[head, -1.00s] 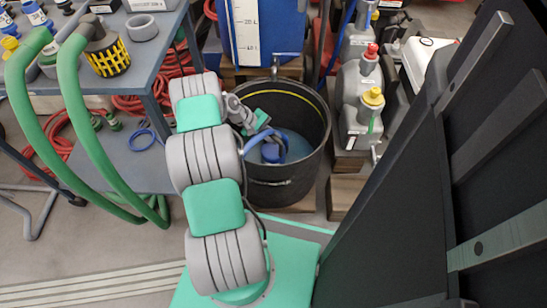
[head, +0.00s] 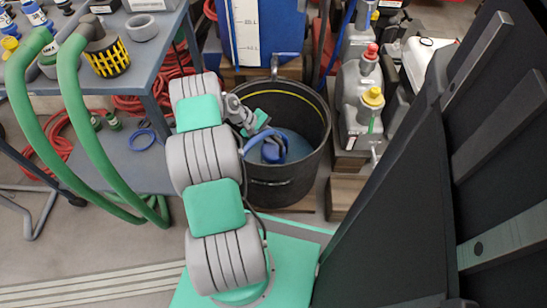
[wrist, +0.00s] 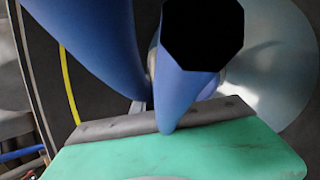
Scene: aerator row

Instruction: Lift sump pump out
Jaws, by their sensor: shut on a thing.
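The blue sump pump (head: 273,151) sits inside the black round tub (head: 285,194), with a blue hose (head: 258,138) arching from it toward my gripper. My gripper (head: 266,132) reaches in over the tub's left rim and is shut on a part of the pump; the exact part gripped is hard to make out. In the wrist view, a blue piece of the pump (wrist: 178,92) runs down to the grey edge of my green gripper pad, partly covered by a black octagonal shape. Another blue length shows at the upper left. The pump's lower part is hidden.
A grey bench (head: 150,60) with green hoses (head: 95,140) stands to the left. A blue tank (head: 262,38) stands behind the tub. Grey jugs with red and yellow caps (head: 362,110) stand close to its right. A large black panel (head: 420,190) fills the right side.

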